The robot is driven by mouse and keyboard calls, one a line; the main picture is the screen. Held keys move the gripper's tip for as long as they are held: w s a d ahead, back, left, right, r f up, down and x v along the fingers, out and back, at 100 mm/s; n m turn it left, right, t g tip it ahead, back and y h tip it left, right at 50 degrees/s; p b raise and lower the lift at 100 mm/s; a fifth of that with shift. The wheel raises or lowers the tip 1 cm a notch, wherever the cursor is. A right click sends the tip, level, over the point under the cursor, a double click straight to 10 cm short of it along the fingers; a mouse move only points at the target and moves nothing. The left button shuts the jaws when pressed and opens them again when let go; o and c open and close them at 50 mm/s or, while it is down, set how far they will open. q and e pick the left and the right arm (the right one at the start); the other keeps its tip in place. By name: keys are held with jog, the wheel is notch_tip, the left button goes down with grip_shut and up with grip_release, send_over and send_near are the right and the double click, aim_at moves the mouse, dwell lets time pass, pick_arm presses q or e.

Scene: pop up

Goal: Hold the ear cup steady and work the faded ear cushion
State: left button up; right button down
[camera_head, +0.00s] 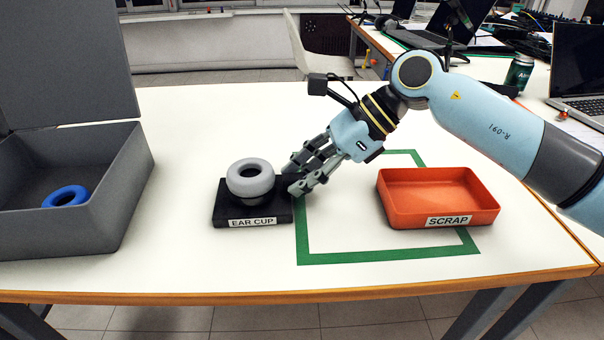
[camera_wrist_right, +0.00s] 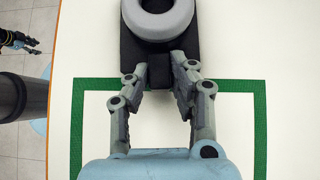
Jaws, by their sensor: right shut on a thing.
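The ear cup (camera_head: 222,208) is a black block labelled EAR CUP, left of centre on the table. The faded ear cushion (camera_head: 250,189), a grey ring, sits level on top of it. My right gripper (camera_head: 293,180) reaches in from the right and is shut on the block's right end. In the right wrist view its fingers (camera_wrist_right: 160,64) flank the black block (camera_wrist_right: 158,60), with the grey cushion (camera_wrist_right: 160,31) just beyond them. My left gripper (camera_wrist_right: 30,44) shows small at the left edge of that view, over the floor, apart from everything; its jaw is too small to read.
A blue ring (camera_head: 66,196) lies in the open grey box (camera_head: 110,195) at left. White table is clear in front of the block.

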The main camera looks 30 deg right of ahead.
jog(key=shift+f, duration=0.1)
jog(key=c, duration=1.1)
grip_release()
jog(key=shift+o, duration=0.2)
jog(key=shift+s+d+r, duration=0.25)
jog(key=shift+d+r, duration=0.15)
jog(key=v, duration=1)
jog(key=shift+s+d+r, duration=0.2)
jog(key=shift+r, duration=0.05)
jog(key=shift+r, duration=0.1)
